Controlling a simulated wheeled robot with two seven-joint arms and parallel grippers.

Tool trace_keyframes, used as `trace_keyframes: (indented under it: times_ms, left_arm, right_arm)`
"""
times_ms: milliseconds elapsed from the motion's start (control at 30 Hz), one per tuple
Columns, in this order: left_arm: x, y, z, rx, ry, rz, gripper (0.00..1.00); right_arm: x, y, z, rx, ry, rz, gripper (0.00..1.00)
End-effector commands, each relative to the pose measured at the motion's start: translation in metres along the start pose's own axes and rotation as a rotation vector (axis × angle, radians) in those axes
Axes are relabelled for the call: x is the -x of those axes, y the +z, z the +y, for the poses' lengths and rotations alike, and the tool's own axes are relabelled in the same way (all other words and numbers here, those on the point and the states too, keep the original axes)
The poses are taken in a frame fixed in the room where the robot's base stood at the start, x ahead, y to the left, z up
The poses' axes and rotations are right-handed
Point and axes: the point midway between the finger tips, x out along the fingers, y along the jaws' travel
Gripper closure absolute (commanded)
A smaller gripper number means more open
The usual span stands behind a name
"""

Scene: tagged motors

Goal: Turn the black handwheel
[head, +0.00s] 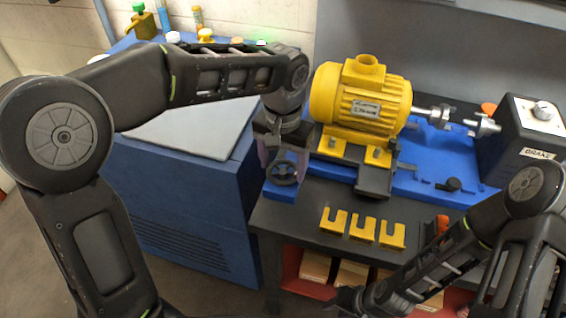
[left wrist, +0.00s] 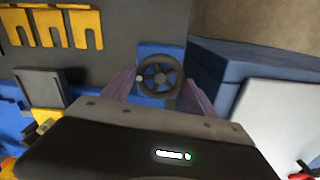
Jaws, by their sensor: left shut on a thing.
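The black handwheel (head: 282,172) is a small spoked wheel on a blue block at the left front of the dark bench. It shows whole in the left wrist view (left wrist: 160,76), facing the camera. My left gripper (left wrist: 160,88) has its two purple fingers on either side of the handwheel and is shut on it. In the head view the left gripper (head: 283,155) comes down from above onto the wheel, and the wrist hides part of the fingers. My right gripper (head: 350,300) is low at the front of the bench, dark and partly seen; its fingers are unclear.
A yellow motor (head: 361,100) stands on a blue base plate (head: 420,162) right of the handwheel. A brake box (head: 522,138) is at the far right. Yellow slotted shims (head: 362,228) lie on the bench front. A blue cabinet (head: 190,225) stands close on the left.

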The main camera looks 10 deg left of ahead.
Motion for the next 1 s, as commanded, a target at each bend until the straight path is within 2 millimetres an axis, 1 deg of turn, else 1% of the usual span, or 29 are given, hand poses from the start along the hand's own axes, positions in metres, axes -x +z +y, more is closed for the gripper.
trace_keyframes:
  times_ms: [67,100,333,367,600,700,767,867,1000]
  left_arm:
    - [0.001,-0.001,0.0,0.005,0.001,0.002,0.73]
    - [0.001,-0.001,0.0,0.005,0.001,0.002,0.31]
    - [0.0,0.0,0.0,0.003,0.001,0.001,0.12]
    - [0.0,0.0,0.0,0.003,0.001,0.001,0.11]
    - [0.001,0.0,0.0,0.001,0.001,0.0,0.11]
    - [0.005,-0.001,0.0,0.001,0.001,0.002,0.11]
    - [0.01,-0.001,0.0,0.002,0.001,0.003,0.11]
    - [0.024,-0.001,0.0,0.002,0.002,0.003,0.11]
    - [0.048,-0.001,0.0,0.003,0.002,0.005,0.11]
  right_arm:
    - [0.0,0.0,0.0,0.0,0.0,0.0,0.64]
    - [0.0,0.0,0.0,0.0,0.0,0.0,0.64]
    - [0.0,0.0,0.0,0.0,0.0,0.0,0.64]
    - [0.0,0.0,0.0,0.0,0.0,0.0,0.64]
    - [0.0,0.0,0.0,0.0,0.0,0.0,0.64]
    - [0.0,0.0,0.0,0.0,0.0,0.0,0.64]
    - [0.0,0.0,0.0,0.0,0.0,0.0,0.64]
    - [-0.001,0.0,0.0,0.0,0.0,0.0,0.64]
    - [-0.001,0.0,0.001,0.0,0.0,0.0,0.64]
